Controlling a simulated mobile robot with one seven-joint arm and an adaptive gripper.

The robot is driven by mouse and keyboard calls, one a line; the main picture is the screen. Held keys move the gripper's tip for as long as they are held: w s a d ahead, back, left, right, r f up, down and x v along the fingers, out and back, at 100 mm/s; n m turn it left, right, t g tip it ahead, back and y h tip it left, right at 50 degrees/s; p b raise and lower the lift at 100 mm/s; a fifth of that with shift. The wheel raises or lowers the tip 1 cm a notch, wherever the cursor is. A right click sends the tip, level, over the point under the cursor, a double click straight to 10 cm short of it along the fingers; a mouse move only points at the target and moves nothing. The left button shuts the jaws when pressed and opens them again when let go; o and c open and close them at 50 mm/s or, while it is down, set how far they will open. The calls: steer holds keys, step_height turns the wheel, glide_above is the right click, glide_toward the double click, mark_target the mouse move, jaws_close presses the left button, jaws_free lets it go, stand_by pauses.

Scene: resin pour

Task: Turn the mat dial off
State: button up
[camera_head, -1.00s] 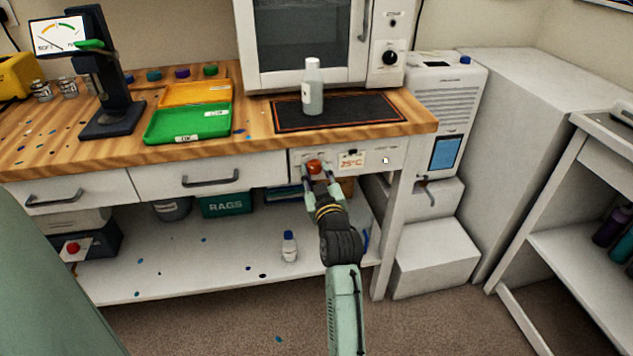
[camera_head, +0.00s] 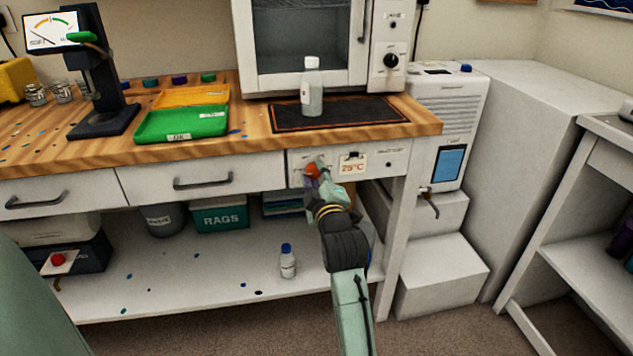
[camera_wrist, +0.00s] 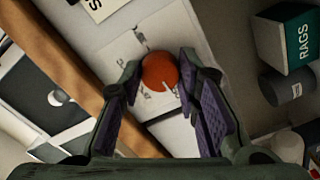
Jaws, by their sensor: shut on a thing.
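The red-orange mat dial (camera_head: 312,170) is on the white control panel (camera_head: 370,176) under the bench top's front edge. In the wrist view the dial (camera_wrist: 160,72) sits between my two fingers, with a pale pointer mark toward its lower right. My gripper (camera_head: 317,178) is shut on the dial and looks rolled to one side; it also shows in the wrist view (camera_wrist: 160,82). The panel's card (camera_head: 353,164) reads 25°C.
Drawers with grey handles (camera_head: 203,182) are left of the panel. Below, a shelf (camera_head: 210,275) holds a green RAGS bin (camera_head: 220,216) and a small blue-capped bottle (camera_head: 287,262). A white machine (camera_head: 440,130) stands to the right.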

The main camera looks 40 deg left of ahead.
stand_by(0.3)
steer(key=o, duration=1.2)
steer(key=shift+c, duration=0.2)
steer(key=v, duration=0.7)
steer(key=shift+s+d, duration=0.15)
steer(key=shift+s, duration=0.05)
